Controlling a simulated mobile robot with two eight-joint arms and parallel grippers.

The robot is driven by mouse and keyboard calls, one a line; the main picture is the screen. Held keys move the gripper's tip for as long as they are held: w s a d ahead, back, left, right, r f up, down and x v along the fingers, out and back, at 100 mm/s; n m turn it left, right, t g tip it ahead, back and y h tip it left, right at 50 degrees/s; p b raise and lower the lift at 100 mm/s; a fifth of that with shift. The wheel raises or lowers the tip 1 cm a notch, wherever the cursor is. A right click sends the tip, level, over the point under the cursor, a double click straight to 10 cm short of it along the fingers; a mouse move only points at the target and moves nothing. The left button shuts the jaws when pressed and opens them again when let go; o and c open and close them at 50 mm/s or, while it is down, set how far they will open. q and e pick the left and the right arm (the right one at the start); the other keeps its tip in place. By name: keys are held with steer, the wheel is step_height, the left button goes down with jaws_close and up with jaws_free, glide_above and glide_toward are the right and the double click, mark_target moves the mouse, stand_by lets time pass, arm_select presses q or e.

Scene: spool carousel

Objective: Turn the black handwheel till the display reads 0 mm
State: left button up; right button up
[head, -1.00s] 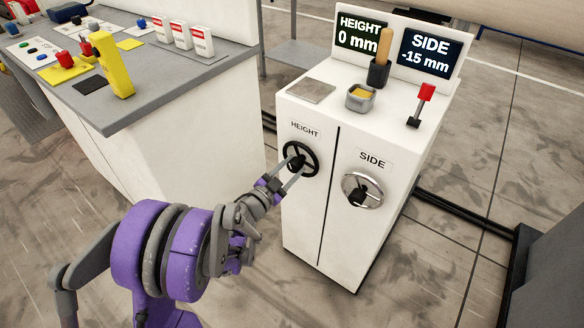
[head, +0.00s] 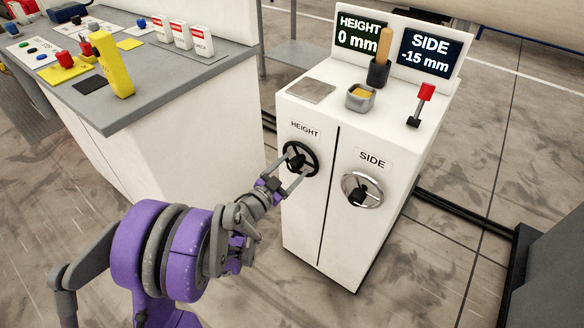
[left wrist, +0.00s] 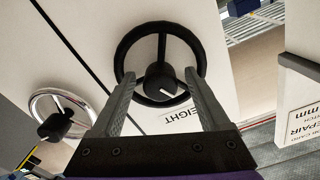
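The black handwheel (head: 300,147) is under the HEIGHT label on the front of a white cabinet (head: 308,225). The HEIGHT display (head: 359,34) reads 0 mm. My left gripper (head: 296,167) is at the wheel, its fingers spread apart. In the left wrist view, the black handwheel (left wrist: 123,48) has its hub between the spread fingers of the left gripper (left wrist: 160,78), with a gap on each side. The fingers overlap the rim in the picture; I cannot tell whether they touch it. My right gripper is not in view.
A chrome handwheel (head: 375,191) under the SIDE label is close to the right; the SIDE display (head: 430,52) reads -15 mm. A red-knobbed lever (head: 425,93), a grey tin (head: 360,99) and a wooden-handled tool (head: 383,50) stand on the cabinet. A workbench (head: 165,85) stands left.

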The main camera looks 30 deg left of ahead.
arm_select(q)
steer(key=s, duration=1)
steer(key=shift+s+a+p, duration=0.35)
steer(key=shift+s+a, duration=0.05)
steer(key=shift+a, duration=0.05)
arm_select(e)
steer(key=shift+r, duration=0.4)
arm_select(q)
steer(key=s+d+f+n+g+y, duration=0.1)
steer(key=s+d+f+n+g, duration=0.2)
steer(key=s+d+g, duration=0.6)
steer(key=s+d+f+n+g, duration=0.2)
steer(key=s+d+g, duration=0.2)
steer(key=s+d, duration=0.45)
step_height(320, 180, up, 24)
steer(key=a+p, duration=0.1)
steer(key=p, duration=2)
steer(key=shift+s+a, duration=0.25)
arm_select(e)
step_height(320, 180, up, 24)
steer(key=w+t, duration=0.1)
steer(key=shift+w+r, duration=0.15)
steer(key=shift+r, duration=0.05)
